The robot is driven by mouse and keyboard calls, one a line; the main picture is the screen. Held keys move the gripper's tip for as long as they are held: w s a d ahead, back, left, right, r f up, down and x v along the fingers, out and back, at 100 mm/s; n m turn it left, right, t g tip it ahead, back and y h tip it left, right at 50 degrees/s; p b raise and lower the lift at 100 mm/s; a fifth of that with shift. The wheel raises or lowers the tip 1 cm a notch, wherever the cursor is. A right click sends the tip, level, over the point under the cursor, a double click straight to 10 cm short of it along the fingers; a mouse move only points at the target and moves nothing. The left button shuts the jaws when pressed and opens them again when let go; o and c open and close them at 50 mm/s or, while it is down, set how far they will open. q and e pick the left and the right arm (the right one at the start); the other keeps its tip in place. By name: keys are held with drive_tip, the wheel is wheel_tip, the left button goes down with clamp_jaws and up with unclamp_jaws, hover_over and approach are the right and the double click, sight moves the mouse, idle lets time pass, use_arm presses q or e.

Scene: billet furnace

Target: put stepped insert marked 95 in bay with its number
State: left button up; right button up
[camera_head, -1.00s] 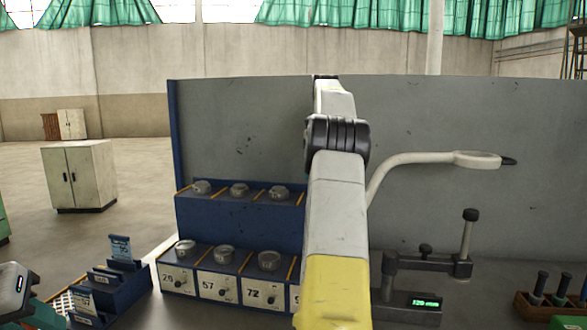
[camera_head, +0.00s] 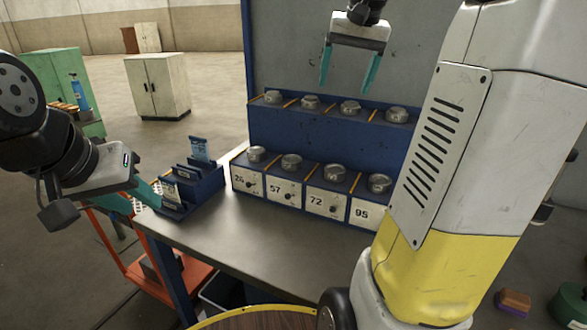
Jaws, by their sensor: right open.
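A blue rack (camera_head: 265,135) has two levels of bays with round grey metal pieces on them. The front bay labelled 95 (camera_head: 362,213) is the rightmost one visible, with a metal piece (camera_head: 380,183) on top. I cannot read 95 on any metal piece. My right gripper (camera_head: 348,85) is open and empty, fingers down, above the rack's upper level. My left gripper (camera_head: 152,198) is at the left, its teal fingertips by a small blue holder (camera_head: 205,190) with upright tags, one of them a blue tag (camera_head: 198,149). Whether it grips a tag is unclear.
The grey table (camera_head: 260,240) is clear in front of the rack. An orange-red cart (camera_head: 120,262) stands beyond its left edge. A white cabinet (camera_head: 157,87) and a green cabinet (camera_head: 50,70) are behind. My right arm hides the table's right side.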

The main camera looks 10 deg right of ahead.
drive_tip(key=s+a+f+n+t, duration=0.1)
drive_tip(key=s+a+f+n, duration=0.1)
drive_tip(key=s+a+f, duration=0.4)
drive_tip(key=s+a+f+n+t+y, duration=0.1)
drive_tip(key=s+a+f+n, duration=0.1)
drive_tip(key=s+a+f, duration=0.5)
drive_tip(key=s, duration=0.4)
drive_tip(key=shift+a+n+y, duration=0.3)
drive_tip(key=shift+a, duration=0.1)
